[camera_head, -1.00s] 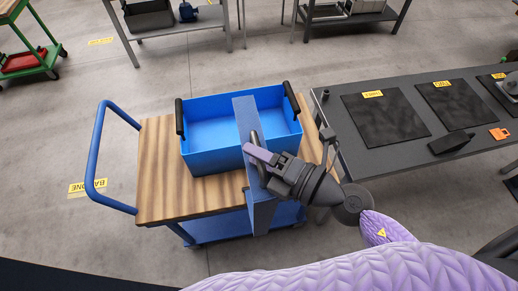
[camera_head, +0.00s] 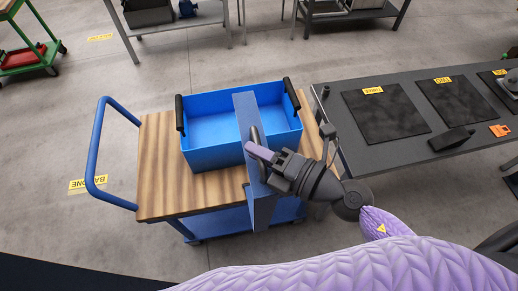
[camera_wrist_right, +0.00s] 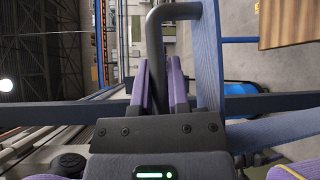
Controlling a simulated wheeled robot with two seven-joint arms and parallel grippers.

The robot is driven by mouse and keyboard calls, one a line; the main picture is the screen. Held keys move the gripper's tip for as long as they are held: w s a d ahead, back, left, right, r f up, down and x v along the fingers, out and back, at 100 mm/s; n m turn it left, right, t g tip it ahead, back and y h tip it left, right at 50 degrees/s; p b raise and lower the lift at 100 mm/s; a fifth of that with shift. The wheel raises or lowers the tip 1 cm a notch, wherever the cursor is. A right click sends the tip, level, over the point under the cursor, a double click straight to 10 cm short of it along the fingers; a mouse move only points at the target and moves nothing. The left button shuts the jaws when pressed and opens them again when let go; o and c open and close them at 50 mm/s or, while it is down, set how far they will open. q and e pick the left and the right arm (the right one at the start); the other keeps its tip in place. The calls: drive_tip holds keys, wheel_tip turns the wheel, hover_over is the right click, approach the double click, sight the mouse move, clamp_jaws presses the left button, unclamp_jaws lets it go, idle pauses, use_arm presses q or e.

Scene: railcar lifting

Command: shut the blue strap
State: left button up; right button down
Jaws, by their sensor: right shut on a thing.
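The blue strap (camera_head: 258,205) is a long flat blue strip that crosses in front of the right part of the blue box (camera_head: 208,157). Its lower end reaches past the front edge of the cart top. I cannot tell how far it stands off the box. My right gripper (camera_head: 261,153) is at a dark grey handle (camera_head: 255,136) on the strap. In the right wrist view the purple fingers (camera_wrist_right: 158,88) are shut around this handle (camera_wrist_right: 154,40), with the strap (camera_wrist_right: 208,55) just right of it. My left gripper is not in view.
The box has two black grips and stands on a wooden-topped cart (camera_head: 160,185) with a blue push bar (camera_head: 97,150). A dark table (camera_head: 362,160) with black mats stands close on the right. Open floor lies left of the cart.

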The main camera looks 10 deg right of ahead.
sight(255, 134)
idle(0.8)
drive_tip(key=shift+m, duration=0.3)
drive_tip(key=w+r+p, duration=0.1)
drive_tip(key=p, duration=0.1)
drive_tip(key=w+r+p, duration=0.1)
drive_tip(key=w+p, duration=0.1)
drive_tip(key=p, duration=0.1)
drive_tip(key=shift+w, duration=0.25)
drive_tip(key=shift+m+g+h, duration=0.4)
drive_tip(key=shift+m+g, duration=0.1)
drive_tip(key=shift+g, duration=0.3)
drive_tip(key=w+p, duration=0.1)
drive_tip(key=w, duration=0.1)
drive_tip(key=w+p, duration=0.1)
drive_tip(key=w, duration=0.2)
drive_tip(key=w+p, duration=0.1)
drive_tip(key=w, duration=0.2)
drive_tip(key=shift+r+p, duration=0.25)
drive_tip(key=shift+p, duration=0.05)
drive_tip(key=shift+m+g, duration=0.3)
drive_tip(key=shift+g, duration=0.1)
drive_tip(key=w, duration=0.5)
drive_tip(key=shift+f+b, duration=0.3)
drive_tip(key=shift+b, duration=0.1)
drive_tip(key=w+m+g+h+b, duration=0.1)
drive_tip(key=w+b, duration=0.5)
drive_tip(key=w, duration=0.2)
drive_tip(key=shift+f, duration=0.4)
